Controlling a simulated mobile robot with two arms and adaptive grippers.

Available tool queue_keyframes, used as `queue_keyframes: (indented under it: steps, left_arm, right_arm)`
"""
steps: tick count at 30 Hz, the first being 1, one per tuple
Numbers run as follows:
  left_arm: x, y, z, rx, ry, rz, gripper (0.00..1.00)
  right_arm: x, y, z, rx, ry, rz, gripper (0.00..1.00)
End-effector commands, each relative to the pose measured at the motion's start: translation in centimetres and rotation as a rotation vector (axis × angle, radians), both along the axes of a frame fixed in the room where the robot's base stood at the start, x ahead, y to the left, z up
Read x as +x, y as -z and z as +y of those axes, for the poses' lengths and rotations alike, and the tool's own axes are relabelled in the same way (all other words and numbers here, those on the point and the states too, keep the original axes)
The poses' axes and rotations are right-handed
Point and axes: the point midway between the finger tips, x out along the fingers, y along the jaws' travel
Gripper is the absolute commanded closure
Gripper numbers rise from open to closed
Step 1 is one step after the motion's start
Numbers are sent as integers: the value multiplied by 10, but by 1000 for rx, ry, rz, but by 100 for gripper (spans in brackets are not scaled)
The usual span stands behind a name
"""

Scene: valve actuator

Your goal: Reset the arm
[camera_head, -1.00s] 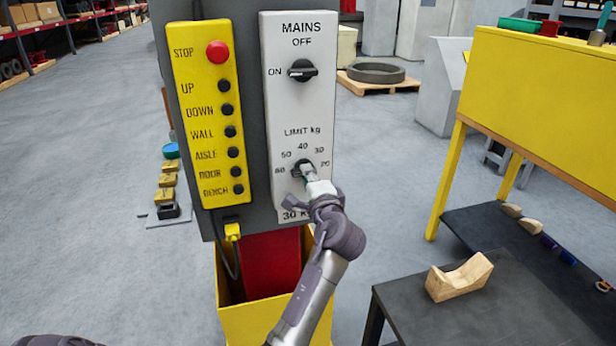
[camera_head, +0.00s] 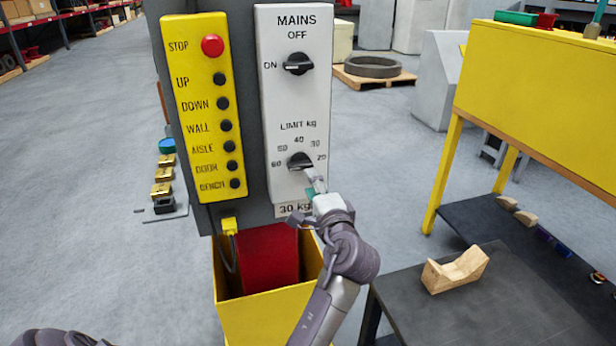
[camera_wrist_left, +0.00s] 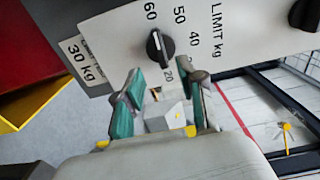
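The grey-white panel (camera_head: 292,110) carries a black MAINS knob (camera_head: 298,64) at the top, its handle lying sideways towards ON. Below it is the black LIMIT kg knob (camera_head: 300,162), with numbers from 60 to 20 around it. It also shows in the left wrist view (camera_wrist_left: 160,47); I cannot tell for sure which number it points to. A "30 kg" label (camera_head: 294,209) sits under it. My left gripper (camera_head: 315,182) is just below and right of the LIMIT knob; in the wrist view (camera_wrist_left: 166,85) its fingers are apart and empty. My right gripper is not in view.
A yellow button box (camera_head: 205,110) with a red STOP button (camera_head: 212,46) is left of the panel. A yellow bin (camera_head: 265,318) stands below. A dark table (camera_head: 450,315) with a wooden cradle (camera_head: 455,270) stands at right, near my left arm. Open floor lies left.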

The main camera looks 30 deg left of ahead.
Motion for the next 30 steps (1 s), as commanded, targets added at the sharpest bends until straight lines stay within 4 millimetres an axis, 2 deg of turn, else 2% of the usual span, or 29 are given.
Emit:
queue_keyframes:
  steps: [5, 18, 21, 23, 26, 29, 30]
  left_arm:
    - [-6, 0, -6, -1, -1, -1, 60]
    - [-5, 0, -6, 0, -1, 0, 60]
    - [-2, 9, -8, -5, 14, 12, 60]
    - [5, 25, -13, -18, 44, 35, 60]
    - [20, 75, -27, -65, 121, 96, 60]
    - [30, 146, -46, -147, 215, 177, 60]
    - [30, 177, -53, -188, 247, 210, 60]
  right_arm:
    - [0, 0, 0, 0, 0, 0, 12]
    - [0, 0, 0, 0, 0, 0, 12]
    - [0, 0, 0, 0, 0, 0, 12]
    - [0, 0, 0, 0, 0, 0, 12]
    - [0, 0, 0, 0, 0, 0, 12]
    - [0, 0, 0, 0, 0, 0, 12]
    - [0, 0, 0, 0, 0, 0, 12]
